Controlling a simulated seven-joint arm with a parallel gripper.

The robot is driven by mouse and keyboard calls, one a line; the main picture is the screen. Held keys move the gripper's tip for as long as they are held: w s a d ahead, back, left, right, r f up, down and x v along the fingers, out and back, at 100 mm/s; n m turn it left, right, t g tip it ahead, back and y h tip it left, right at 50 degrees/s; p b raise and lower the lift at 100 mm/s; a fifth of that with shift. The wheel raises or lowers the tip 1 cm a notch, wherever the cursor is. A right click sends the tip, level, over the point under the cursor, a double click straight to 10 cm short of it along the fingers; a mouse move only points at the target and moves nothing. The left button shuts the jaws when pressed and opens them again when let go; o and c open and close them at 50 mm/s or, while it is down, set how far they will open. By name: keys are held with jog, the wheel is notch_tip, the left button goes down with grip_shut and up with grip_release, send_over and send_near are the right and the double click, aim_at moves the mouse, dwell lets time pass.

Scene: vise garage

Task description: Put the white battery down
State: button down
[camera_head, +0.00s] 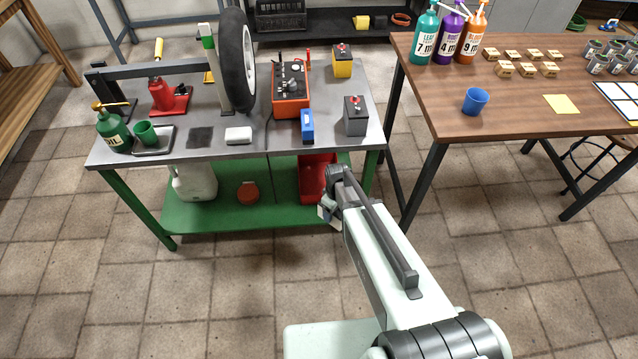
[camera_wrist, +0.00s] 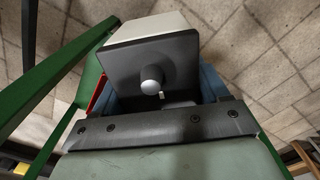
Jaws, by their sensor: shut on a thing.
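The white battery (camera_wrist: 148,27) fills the upper middle of the wrist view. It has a white side and a dark face with a round grey terminal. My gripper (camera_wrist: 165,85) is shut on it, with bluish finger parts on both sides of the dark face. In the head view my gripper (camera_head: 330,208) is in front of the bench's right part, near the red thing under it. It is mostly hidden by my arm, and only a small pale bit of the battery shows there.
The grey-topped green workbench (camera_head: 265,152) carries a grey battery (camera_head: 356,122), a yellow battery (camera_head: 342,67), an orange charger (camera_head: 291,105), a blue object (camera_head: 307,126), a white block (camera_head: 238,135), a dark pad (camera_head: 199,138) and a wheel (camera_head: 237,60). A wooden table (camera_head: 520,115) stands right.

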jog(key=f, duration=0.1)
jog(key=s+f, duration=0.1)
jog(key=shift+a+f+n, duration=0.2)
jog(key=shift+f+n, duration=0.15)
jog(key=shift+n, duration=0.05)
jog(key=shift+w+f, duration=0.15)
jog(key=shift+f, duration=0.15)
jog(key=w+a+f+m, duration=0.1)
jog(key=w+f+m, duration=0.3)
jog(key=w, duration=0.7)
jog(key=m, duration=0.1)
send_near(319, 182)
jog(key=shift+f, duration=1.85)
jog(key=shift+f, duration=0.1)
grip_release()
